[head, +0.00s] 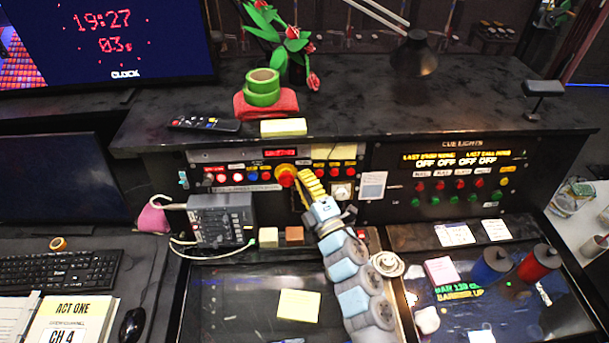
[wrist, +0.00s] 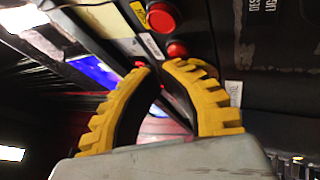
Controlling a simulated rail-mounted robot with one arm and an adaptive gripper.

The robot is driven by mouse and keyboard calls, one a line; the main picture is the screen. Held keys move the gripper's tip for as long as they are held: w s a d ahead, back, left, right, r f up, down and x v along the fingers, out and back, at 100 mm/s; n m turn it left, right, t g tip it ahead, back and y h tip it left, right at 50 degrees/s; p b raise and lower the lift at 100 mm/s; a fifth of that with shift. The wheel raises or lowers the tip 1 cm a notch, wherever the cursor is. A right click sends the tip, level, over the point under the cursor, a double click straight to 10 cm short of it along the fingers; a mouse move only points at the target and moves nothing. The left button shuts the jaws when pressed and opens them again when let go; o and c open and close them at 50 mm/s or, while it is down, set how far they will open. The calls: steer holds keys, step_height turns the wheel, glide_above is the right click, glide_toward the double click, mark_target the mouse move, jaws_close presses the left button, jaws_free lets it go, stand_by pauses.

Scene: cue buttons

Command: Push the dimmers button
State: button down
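Small buttons line the black panel (head: 363,207) under the shelf. The left group includes a red one (head: 236,177) and a blue one (head: 252,176); the right group includes a red one (head: 349,174). Their labels are too small to read, so I cannot tell which is the dimmers button. A large red button (head: 286,176) sits between the groups. My gripper (head: 305,174) is right of it, close to the panel; contact is unclear. In the wrist view my gripper (wrist: 157,68) has a narrow gap between its yellow fingertips and holds nothing. Two red buttons (wrist: 177,50) (wrist: 163,17) lie beyond the tips.
The cue lights panel (head: 450,180) is at right. Green tape rolls (head: 262,88) and a yellow note block (head: 284,128) lie on the shelf above. A red cylinder (head: 539,262) stands at lower right.

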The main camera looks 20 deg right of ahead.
steer(key=shift+w+f, duration=0.1)
stand_by(0.4)
steer(key=shift+w+d+f, duration=0.1)
steer(key=shift+w+d, duration=0.05)
steer(key=shift+w, duration=0.1)
steer(key=shift+s, duration=0.1)
stand_by(0.3)
steer(key=shift+s+r+b, duration=0.2)
steer(key=shift+r+b, duration=0.1)
steer(key=shift+s, duration=0.1)
steer(key=s, duration=0.1)
steer(key=s+a, duration=0.1)
steer(key=s, duration=0.1)
steer(key=s+a, duration=0.1)
steer(key=s, duration=0.1)
steer(key=shift+s+r, duration=0.25)
steer(key=shift+r, duration=0.15)
